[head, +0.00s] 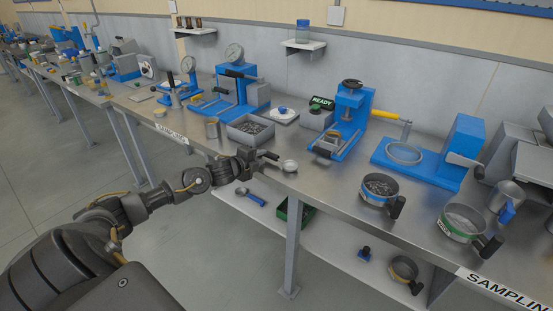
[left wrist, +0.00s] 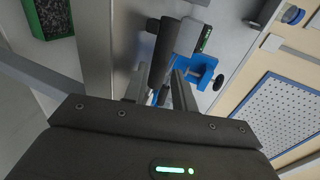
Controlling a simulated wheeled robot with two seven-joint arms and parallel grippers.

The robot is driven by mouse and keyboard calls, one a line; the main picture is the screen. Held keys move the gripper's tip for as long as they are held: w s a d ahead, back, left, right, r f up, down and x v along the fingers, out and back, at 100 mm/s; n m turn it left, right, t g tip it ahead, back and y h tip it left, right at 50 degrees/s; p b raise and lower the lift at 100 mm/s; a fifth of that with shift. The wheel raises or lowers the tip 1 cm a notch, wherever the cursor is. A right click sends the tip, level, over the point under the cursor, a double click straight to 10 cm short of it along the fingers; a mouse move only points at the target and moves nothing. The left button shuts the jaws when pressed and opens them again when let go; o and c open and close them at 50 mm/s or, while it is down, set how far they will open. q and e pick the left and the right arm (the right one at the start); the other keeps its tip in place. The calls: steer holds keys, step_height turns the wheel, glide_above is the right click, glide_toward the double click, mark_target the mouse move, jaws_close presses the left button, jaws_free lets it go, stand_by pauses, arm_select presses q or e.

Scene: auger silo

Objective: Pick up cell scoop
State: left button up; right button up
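A small round pale metal bowl (head: 289,166), which looks like the cell scoop's, lies at the bench's front edge. My left gripper (head: 271,160) is just left of it, over the front edge. In the left wrist view my left gripper's fingers (left wrist: 164,92) look apart, with blue showing between them. A dark cylinder, perhaps the scoop's handle (left wrist: 164,48), shows just beyond the fingertips. I cannot tell whether they touch it. A blue-handled scoop (head: 251,197) lies on the lower shelf. My right gripper is not in view.
A grey metal tray (head: 250,131) stands behind my left gripper. A blue clamp stand (head: 343,125) is behind the bowl. Sieve pans with dark handles (head: 380,188) stand to the right. A green crate (head: 295,211) is on the lower shelf. Bare bench lies around the bowl.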

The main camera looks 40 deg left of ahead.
arm_select(q)
steer(key=shift+x, duration=1.45)
steer(key=shift+c, duration=0.4)
jaws_close()
steer(key=shift+a+r, duration=0.1)
